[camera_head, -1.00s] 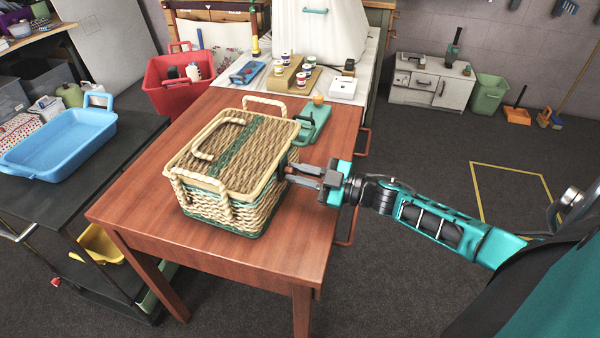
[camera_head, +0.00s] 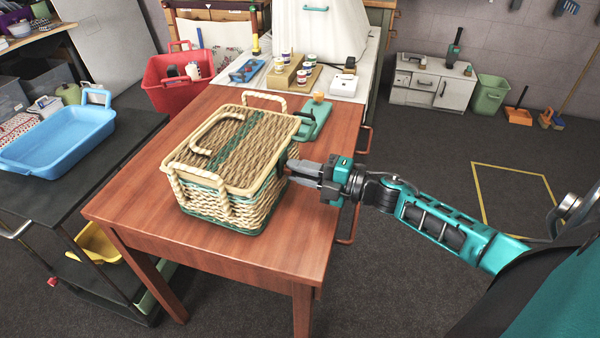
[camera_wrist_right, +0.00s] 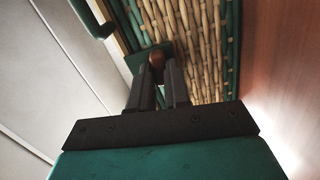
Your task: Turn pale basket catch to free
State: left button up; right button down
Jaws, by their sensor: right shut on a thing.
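The pale wicker basket (camera_head: 225,150), with green bands and its lid down, stands on the wooden table. My right gripper (camera_head: 292,168) is at the basket's right side, its fingers pointing left at the wall. In the right wrist view the fingers (camera_wrist_right: 160,70) are shut on a small brown catch (camera_wrist_right: 160,54) in front of a green plate on the wicker wall (camera_wrist_right: 200,45). The fingers hide part of the catch, so how far it is turned cannot be told. My left gripper is not in view.
The wooden table (camera_head: 150,220) has bare room in front of the basket. A green tray-like item (camera_head: 318,118) lies behind it at the right. A red tub (camera_head: 165,85) and a blue tray (camera_head: 55,150) stand to the left.

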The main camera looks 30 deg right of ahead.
jog(key=shift+n, duration=0.7)
jog(key=c, duration=1.3)
grip_release()
jog(key=shift+c, duration=0.2)
jog(key=shift+o, duration=1.3)
jog(key=v, duration=1.3)
